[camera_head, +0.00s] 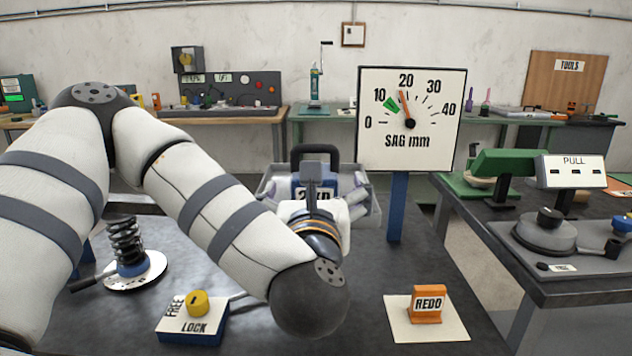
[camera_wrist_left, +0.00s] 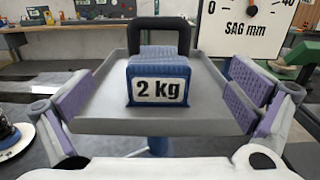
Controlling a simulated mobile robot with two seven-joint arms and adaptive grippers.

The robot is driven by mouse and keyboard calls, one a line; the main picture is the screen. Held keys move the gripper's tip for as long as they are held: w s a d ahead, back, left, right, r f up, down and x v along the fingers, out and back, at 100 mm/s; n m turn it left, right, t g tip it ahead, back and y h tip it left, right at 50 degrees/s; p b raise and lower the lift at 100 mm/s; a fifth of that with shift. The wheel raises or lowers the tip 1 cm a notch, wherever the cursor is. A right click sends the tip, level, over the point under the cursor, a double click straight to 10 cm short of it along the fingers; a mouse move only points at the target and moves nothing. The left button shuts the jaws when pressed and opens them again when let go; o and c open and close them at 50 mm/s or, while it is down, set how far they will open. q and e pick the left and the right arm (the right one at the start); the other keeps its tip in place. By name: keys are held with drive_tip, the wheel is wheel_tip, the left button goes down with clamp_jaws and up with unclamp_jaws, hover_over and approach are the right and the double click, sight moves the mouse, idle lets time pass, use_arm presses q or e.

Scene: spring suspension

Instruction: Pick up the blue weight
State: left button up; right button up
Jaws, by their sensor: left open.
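The blue weight (camera_wrist_left: 158,68) is a ribbed block with a white "2 kg" label and a black arched handle on top. It stands upright in a grey tray (camera_wrist_left: 215,115). In the head view the weight (camera_head: 300,184) is partly hidden behind my left wrist. My left gripper (camera_wrist_left: 163,92) is open, with its purple-padded fingers spread wide on either side of the weight, apart from it and nearer the camera. In the head view the left gripper (camera_head: 316,192) is in front of the tray. My right gripper is in neither view.
A sag dial (camera_head: 410,150) on a blue post stands right of the tray. A blue lock box with yellow knob (camera_head: 197,303), a coil spring (camera_head: 127,243) and an orange REDO block (camera_head: 427,304) are on the dark table. A side bench holds a PULL device (camera_head: 572,172).

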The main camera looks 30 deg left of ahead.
use_arm(q)
drive_tip(key=w+a+f+b, duration=0.2)
drive_tip(key=w, duration=0.1)
drive_tip(key=shift+w+f, duration=0.15)
drive_tip(key=shift+f, duration=0.15)
drive_tip(key=x, duration=0.5)
drive_tip(key=shift+r, duration=0.4)
drive_tip(key=c, duration=2)
drive_tip(key=shift+o, duration=0.2)
drive_tip(key=shift+r, duration=0.25)
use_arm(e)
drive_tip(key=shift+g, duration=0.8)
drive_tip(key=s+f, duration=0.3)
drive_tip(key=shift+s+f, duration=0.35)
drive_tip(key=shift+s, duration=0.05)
